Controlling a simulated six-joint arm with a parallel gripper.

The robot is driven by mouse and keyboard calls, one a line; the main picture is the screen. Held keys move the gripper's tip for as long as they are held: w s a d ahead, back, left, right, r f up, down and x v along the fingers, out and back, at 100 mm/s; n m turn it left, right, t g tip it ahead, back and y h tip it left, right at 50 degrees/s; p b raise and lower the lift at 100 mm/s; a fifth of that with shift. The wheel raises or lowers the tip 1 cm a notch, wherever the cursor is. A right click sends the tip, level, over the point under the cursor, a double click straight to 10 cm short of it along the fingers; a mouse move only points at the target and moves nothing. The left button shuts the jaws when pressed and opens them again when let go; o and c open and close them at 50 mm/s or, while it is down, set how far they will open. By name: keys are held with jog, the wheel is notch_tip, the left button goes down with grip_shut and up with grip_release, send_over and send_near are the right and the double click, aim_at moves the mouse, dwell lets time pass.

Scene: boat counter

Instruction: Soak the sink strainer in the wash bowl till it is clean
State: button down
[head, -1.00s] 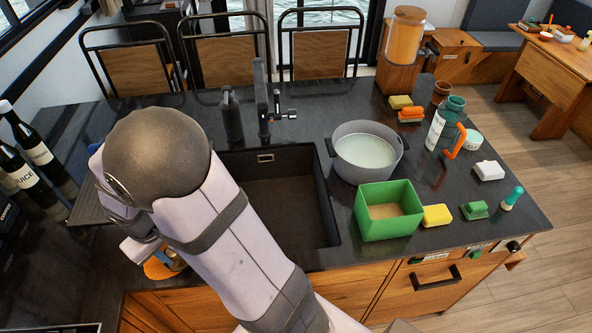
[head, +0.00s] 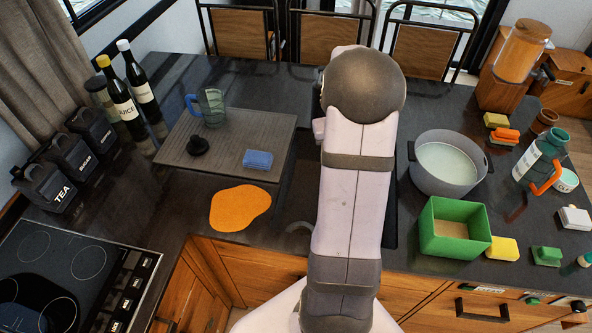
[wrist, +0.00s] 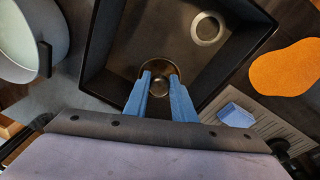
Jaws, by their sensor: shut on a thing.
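The sink strainer (wrist: 157,66), a small round brownish metal cup, is between the blue fingertips of my gripper (wrist: 160,76) in the wrist view. My gripper is shut on it and holds it over the dark sink (wrist: 130,25). The wash bowl (head: 446,191) is grey with pale liquid in it, right of my arm in the head view. Its wall also shows at the left of the wrist view (wrist: 58,35). My arm hides the gripper and strainer in the head view. Dirt on the strainer is too small to tell.
A green box (head: 455,246) stands in front of the bowl, with a yellow sponge (head: 502,248) beside it. A bottle with an orange handle (head: 538,158) is to the right. The draining board (head: 228,140) at left bears a glass mug (head: 212,108) and blue sponge (head: 257,159).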

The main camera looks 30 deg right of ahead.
jog(key=s+d+r+p, duration=0.2)
jog(key=s+d, duration=0.3)
jog(key=d, duration=0.5)
jog(key=s+d+r+p, duration=0.2)
jog(key=s+d+r, duration=0.2)
jog(key=d, duration=0.5)
jog(key=s+d+r+m+p, duration=0.1)
jog(key=s+d+r+p, duration=0.2)
jog(key=s+d, duration=0.5)
jog(key=shift+s+d+r, duration=0.15)
jog(key=shift+d+r, duration=0.05)
jog(key=shift+d, duration=1.15)
jog(key=shift+f, duration=0.1)
jog(key=shift+f+b, duration=2.7)
jog(key=shift+f, duration=4.65)
jog(key=shift+f+b, duration=0.3)
jog(key=shift+f, duration=0.2)
jog(key=c, duration=1.2)
grip_release()
jog(key=shift+o, duration=0.2)
